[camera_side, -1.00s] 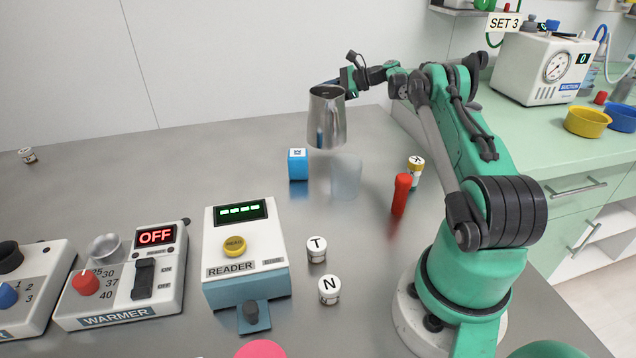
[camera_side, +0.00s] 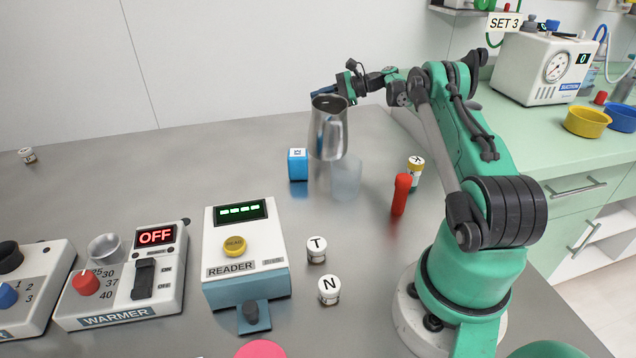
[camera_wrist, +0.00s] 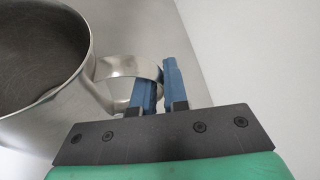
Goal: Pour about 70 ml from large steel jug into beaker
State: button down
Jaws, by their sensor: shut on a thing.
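The large steel jug (camera_side: 328,134) is held nearly upright in the side view, close above and just left of the clear beaker (camera_side: 346,178). My gripper (camera_side: 328,92) is behind the jug at its upper side. In the wrist view my gripper (camera_wrist: 158,84) is shut on the jug's handle (camera_wrist: 124,68), and the jug's body (camera_wrist: 42,100) fills the left. I see grey metal inside the jug's mouth but cannot tell the liquid level. The beaker stands upright on the table, and its contents are too faint to tell.
A blue box (camera_side: 298,165) stands just left of the beaker. A red cylinder (camera_side: 401,194) and a yellow-banded jar (camera_side: 415,168) stand to its right. The reader (camera_side: 245,262), jars T (camera_side: 316,250) and N (camera_side: 329,290), and the warmer (camera_side: 125,290) are nearer the camera.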

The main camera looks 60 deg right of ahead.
jog(key=shift+s+a+r+n+t+h, duration=0.1)
jog(key=shift+s+a+r+n+t, duration=0.1)
jog(key=shift+s+a+r+n, duration=0.2)
jog(key=shift+s+a+r+n+t+h, duration=0.1)
jog(key=shift+s+a+r+n+t, duration=0.15)
jog(key=shift+r, duration=0.3)
jog(key=shift+s+a+r+n+t+h, duration=0.15)
jog(key=shift+s+a+r+n, duration=0.1)
jog(key=shift+a+r+n, duration=0.15)
jog(key=s+a+r+n+t, duration=0.3)
jog(key=s+a+r+n, duration=0.2)
jog(key=r+n, duration=0.1)
jog(key=shift+s+a+r+n+t, duration=0.3)
jog(key=shift+s+a+n, duration=0.1)
jog(key=shift+n, duration=0.45)
jog(key=shift+s+a+r+n, duration=0.4)
jog(key=shift+s+a+n, duration=0.05)
jog(key=shift+n, duration=0.25)
jog(key=shift+s+a+r+n+t+y, duration=0.3)
jog(key=shift+s+a+r+n+y, duration=0.05)
jog(key=shift+s+a+n+y, duration=0.35)
dwell(1.1)
jog(key=shift+a+r, duration=0.1)
dwell(0.7)
jog(key=shift+s+n, duration=0.15)
jog(key=shift+n, duration=0.35)
dwell(0.3)
